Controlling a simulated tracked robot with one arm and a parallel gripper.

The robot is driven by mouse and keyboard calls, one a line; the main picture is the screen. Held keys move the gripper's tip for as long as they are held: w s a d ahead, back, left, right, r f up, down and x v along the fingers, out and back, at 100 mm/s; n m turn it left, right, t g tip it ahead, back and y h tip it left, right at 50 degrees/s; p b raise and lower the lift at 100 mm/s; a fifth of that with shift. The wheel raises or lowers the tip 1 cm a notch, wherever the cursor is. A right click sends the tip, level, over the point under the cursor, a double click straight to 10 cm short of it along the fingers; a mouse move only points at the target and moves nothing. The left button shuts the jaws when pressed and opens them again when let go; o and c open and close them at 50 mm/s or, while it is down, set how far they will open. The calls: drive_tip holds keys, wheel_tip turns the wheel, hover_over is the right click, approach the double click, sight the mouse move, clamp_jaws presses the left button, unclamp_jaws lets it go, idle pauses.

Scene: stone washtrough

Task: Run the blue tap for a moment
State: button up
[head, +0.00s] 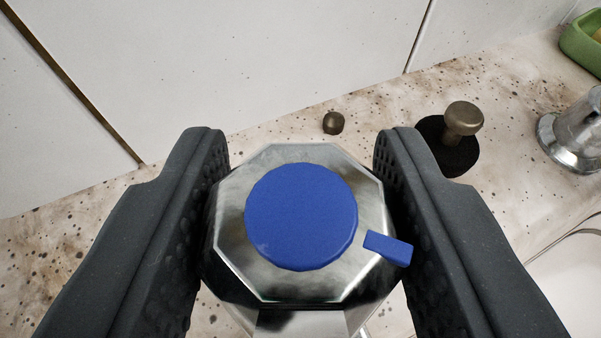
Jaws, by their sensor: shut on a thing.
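The blue tap shows in the head view as an octagonal metal knob (236,262) with a round blue cap (301,218) on top. A small blue tab (388,248) sticks out at its right side, toward the right finger. My gripper (300,200) is shut on the knob, one dark padded finger on its left and one on its right. Below the knob a piece of the metal tap body (300,322) shows at the bottom edge. The spout's outlet is not in view, and I cannot tell whether water runs.
A small brown knob (333,123) sits on the speckled stone ledge behind the tap. To the right are a bronze knob (463,118) on a dark round base, a metal fitting (578,130) and a green dish (585,45). A white panelled wall (250,60) stands behind; a pale basin (575,280) shows lower right.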

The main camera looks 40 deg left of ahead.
drive_tip(key=shift+w+d+r+n+g+y+p, duration=0.3)
drive_tip(key=shift+n+g+y+p, duration=0.3)
drive_tip(key=shift+p, duration=2.9)
drive_tip(key=n+g+p, duration=0.1)
drive_tip(key=p, duration=0.5)
drive_tip(key=shift+d+n+y, duration=0.1)
drive_tip(key=shift+n+y, duration=0.2)
drive_tip(key=shift+y, duration=0.1)
drive_tip(key=shift+f+g+p, duration=0.2)
drive_tip(key=shift+g+p, duration=0.1)
drive_tip(key=shift+p, duration=0.6)
drive_tip(key=o, duration=1)
drive_tip(key=shift+w, duration=0.1)
drive_tip(key=shift+n, duration=0.3)
drive_tip(key=shift+s, duration=0.2)
drive_tip(key=shift+f, duration=0.1)
drive_tip(key=shift+s+d+r, duration=0.15)
drive_tip(key=shift+s+r, duration=0.05)
drive_tip(key=shift+s, duration=0.1)
drive_tip(key=b+v, duration=0.1)
drive_tip(key=v, duration=0.5)
drive_tip(key=b+v, duration=0.1)
drive_tip(key=v, duration=0.6)
drive_tip(key=shift+w+d+f, duration=0.2)
drive_tip(key=shift+w+f, duration=0.05)
